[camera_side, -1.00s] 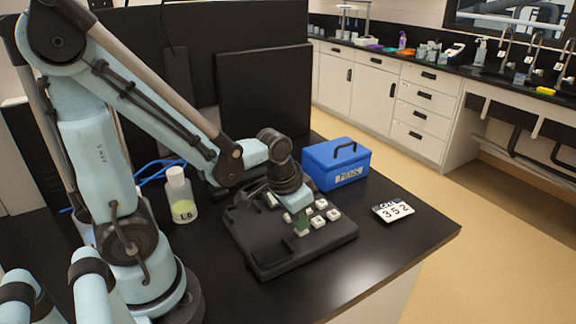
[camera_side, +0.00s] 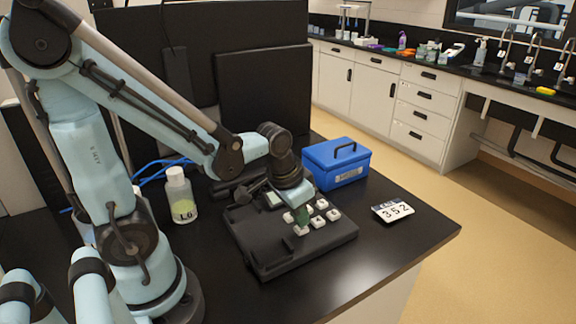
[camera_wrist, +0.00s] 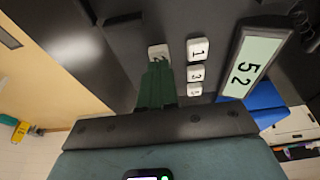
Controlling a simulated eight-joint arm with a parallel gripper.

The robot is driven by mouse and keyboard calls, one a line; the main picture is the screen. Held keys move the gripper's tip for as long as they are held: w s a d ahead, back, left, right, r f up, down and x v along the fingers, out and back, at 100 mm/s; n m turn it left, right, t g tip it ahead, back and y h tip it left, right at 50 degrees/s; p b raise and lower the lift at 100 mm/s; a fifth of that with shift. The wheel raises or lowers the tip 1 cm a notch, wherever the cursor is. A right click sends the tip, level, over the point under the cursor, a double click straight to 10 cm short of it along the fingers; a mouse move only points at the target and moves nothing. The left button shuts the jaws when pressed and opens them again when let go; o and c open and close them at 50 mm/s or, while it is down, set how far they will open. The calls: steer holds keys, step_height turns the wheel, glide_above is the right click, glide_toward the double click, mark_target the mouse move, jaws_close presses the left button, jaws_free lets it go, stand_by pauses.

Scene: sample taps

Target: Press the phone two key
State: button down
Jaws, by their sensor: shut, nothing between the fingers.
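The phone is a flat black unit (camera_side: 262,240) on the black bench, with several white keys (camera_side: 333,214) in its right half. Its pale green screen (camera_wrist: 250,68) shows "5 2" in the wrist view. My gripper (camera_side: 302,221) has its green fingers together, pointing down just above a front-left key (camera_side: 301,231). In the wrist view the fingertips (camera_wrist: 157,66) overlap the lower part of a white key (camera_wrist: 157,50), whose label I cannot read. Beside it are a key marked 1 (camera_wrist: 198,49) and one that looks like 3 (camera_wrist: 195,73). I cannot tell which key is two.
A blue box with a handle (camera_side: 337,167) stands behind the phone. A card reading "352" (camera_side: 393,211) lies to the right. A bottle marked L6 (camera_side: 180,196) stands left of the phone. The bench's front right is clear up to its edge.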

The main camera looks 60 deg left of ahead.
steer(key=v, duration=1.1)
steer(key=shift+w+r, duration=0.15)
steer(key=shift+r, duration=0.35)
